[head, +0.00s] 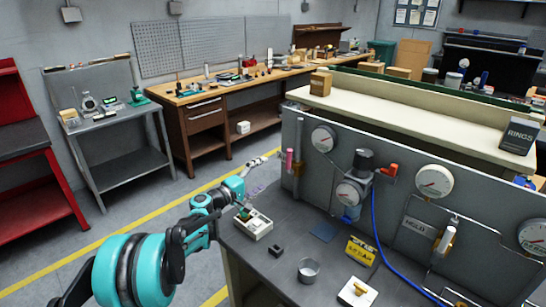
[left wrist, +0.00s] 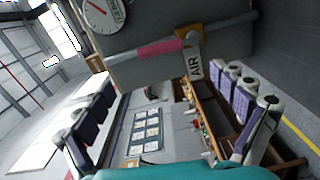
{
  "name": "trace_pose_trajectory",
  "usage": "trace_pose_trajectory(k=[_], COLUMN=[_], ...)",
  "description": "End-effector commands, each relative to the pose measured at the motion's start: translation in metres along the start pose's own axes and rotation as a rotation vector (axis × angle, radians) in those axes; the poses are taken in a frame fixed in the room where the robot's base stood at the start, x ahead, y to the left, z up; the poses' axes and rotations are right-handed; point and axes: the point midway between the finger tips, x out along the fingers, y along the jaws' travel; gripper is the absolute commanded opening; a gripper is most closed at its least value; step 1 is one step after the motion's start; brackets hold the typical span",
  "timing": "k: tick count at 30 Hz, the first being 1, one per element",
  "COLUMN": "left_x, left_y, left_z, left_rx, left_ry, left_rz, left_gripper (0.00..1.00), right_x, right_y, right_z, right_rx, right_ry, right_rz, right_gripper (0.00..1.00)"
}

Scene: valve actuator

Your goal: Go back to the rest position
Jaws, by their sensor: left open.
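My left arm comes in from the lower left in the head view. My left gripper (head: 262,170) is at the left edge of the grey workbench, just left of a vertical pipe with a pink sleeve (head: 289,160). In the left wrist view my left gripper (left wrist: 170,85) has its two padded fingers wide apart, with nothing held between them. Beyond them the pink sleeve (left wrist: 160,47) and a tag reading AIR (left wrist: 195,65) show, apart from the fingers as far as I can see. My right gripper is in neither view.
The panel (head: 400,215) carries several gauges, a valve actuator (head: 358,178) and a blue hose (head: 378,225). A small device (head: 253,224), a metal cup (head: 308,270) and a yellow sign (head: 361,250) are on the bench (head: 285,245). Floor left of the bench is clear.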

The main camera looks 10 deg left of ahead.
Motion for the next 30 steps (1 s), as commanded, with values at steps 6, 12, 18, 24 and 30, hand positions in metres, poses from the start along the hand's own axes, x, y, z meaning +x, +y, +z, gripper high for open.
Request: trace_pose_trajectory(k=[6, 12, 18, 24, 30], left_x=[-0.03, -0.095, -0.179, -0.273, -0.344], left_y=[0.022, 0.025, 0.006, -0.028, -0.061], left_z=[0.06, 0.131, 0.189, 0.228, 0.242], left_rx=[0.15, 0.356, 0.567, 0.78, 0.948], left_ry=[-0.064, -0.142, -0.209, -0.259, -0.284], left_rz=[-0.17, -0.4, -0.626, -0.846, -1.013], left_gripper=[0.96, 0.96, 0.96, 0.96, 0.96], right_x=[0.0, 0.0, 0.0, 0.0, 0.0], right_y=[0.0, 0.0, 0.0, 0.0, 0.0], right_z=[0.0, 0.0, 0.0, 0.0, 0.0], right_rx=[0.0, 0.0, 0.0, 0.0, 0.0], right_ry=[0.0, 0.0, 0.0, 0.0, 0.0], right_rz=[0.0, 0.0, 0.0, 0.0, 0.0], right_gripper=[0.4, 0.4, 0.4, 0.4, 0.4])
